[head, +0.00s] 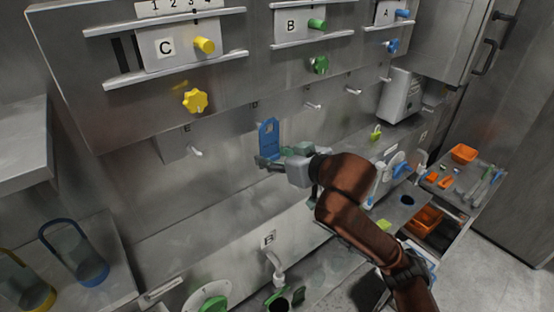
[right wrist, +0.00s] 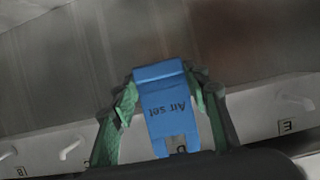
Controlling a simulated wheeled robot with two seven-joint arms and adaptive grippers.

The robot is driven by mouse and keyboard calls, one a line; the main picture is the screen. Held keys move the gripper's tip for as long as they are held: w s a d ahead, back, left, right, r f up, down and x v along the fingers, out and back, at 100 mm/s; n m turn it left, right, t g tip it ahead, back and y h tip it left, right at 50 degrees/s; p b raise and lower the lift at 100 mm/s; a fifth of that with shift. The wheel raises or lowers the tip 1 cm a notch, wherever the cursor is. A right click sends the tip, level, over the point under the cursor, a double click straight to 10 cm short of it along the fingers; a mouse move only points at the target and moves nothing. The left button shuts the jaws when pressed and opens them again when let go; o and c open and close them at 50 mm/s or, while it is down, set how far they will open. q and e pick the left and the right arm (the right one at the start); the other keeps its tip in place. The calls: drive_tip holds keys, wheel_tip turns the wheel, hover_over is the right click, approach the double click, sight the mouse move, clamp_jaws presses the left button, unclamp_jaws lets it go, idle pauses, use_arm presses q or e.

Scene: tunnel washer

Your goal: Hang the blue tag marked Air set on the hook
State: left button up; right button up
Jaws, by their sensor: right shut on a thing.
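The blue tag (head: 269,136) is upright in the head view, held in front of the steel panel with its slotted end up. In the right wrist view the tag (right wrist: 165,104) shows "Air set" upside down. My right gripper (head: 268,162) is shut on its lower part; its green-padded fingers (right wrist: 160,105) stand on both sides of the tag. White hooks stick out of the panel: one left of the tag (head: 195,151), others to its right (head: 312,106) (head: 352,90). Whether a hook is behind the tag is hidden. My left gripper is not in view.
Yellow (head: 195,101) and green (head: 320,65) knobs sit above the hook row. A grey box (head: 399,95) juts out at the right. Below are a pipe spout (head: 277,266) and a green ring (head: 207,299). A side bench (head: 470,184) holds orange trays.

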drive_tip(key=shift+w+a+f, duration=0.1)
drive_tip(key=shift+w+a, duration=0.65)
drive_tip(key=shift+w, duration=0.25)
drive_tip(key=shift+w+a+f, duration=0.35)
drive_tip(key=shift+w+f, duration=0.15)
drive_tip(key=shift+f, duration=0.15)
drive_tip(key=o, duration=1.1)
